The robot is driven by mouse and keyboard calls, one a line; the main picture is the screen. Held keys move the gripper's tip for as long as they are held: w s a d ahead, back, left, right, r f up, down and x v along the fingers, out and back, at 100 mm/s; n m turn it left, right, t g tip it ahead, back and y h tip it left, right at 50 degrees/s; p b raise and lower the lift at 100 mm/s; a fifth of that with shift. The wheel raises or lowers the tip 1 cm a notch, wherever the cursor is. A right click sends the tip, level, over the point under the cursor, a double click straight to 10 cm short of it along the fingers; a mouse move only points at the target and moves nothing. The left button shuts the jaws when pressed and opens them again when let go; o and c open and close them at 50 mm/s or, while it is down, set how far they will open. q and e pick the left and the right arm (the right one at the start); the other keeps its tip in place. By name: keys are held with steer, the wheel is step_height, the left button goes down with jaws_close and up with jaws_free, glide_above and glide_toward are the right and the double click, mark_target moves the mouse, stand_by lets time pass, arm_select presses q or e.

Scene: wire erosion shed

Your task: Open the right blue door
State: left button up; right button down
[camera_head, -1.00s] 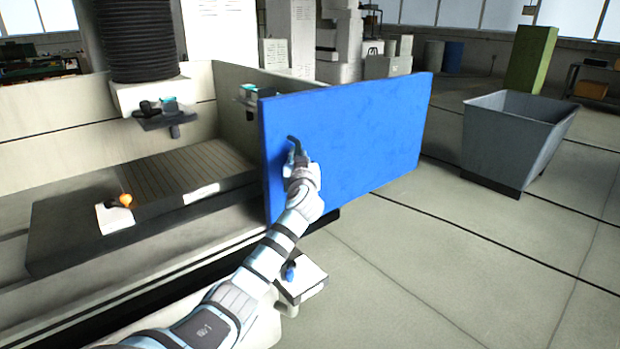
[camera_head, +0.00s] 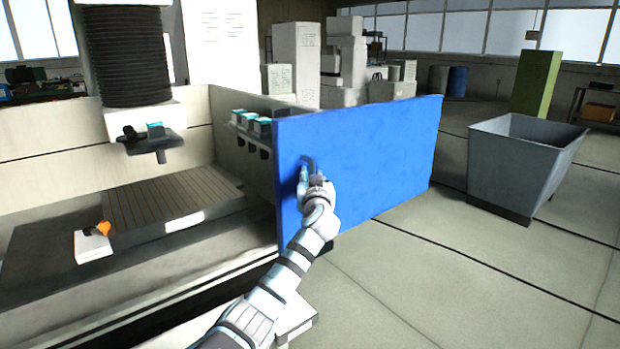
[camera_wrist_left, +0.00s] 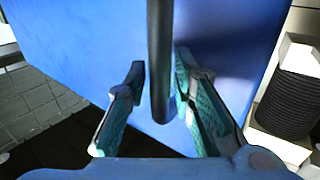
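The right blue door (camera_head: 385,160) stands at the right front corner of the machine and extends to the right past its side wall. It also fills much of the left wrist view (camera_wrist_left: 75,45). My left gripper (camera_head: 309,172) is at the door's dark handle, near the door's left edge. In the left wrist view the handle (camera_wrist_left: 160,60) is an upright dark bar between the two fingers (camera_wrist_left: 160,80), whose tips sit close against both its sides. In the head view the gripper covers part of the handle. My right gripper is not in view.
The open machine tank has a dark work table (camera_head: 165,205) with a white block with an orange part (camera_head: 93,245). Teal-topped items (camera_head: 250,122) line the tank's right wall. A grey bin (camera_head: 525,165) stands to the right. The floor between door and bin is clear.

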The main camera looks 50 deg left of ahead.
arm_select(q)
steer(key=shift+o, duration=0.5)
steer(key=v, duration=1.2)
steer(key=shift+w, duration=0.1)
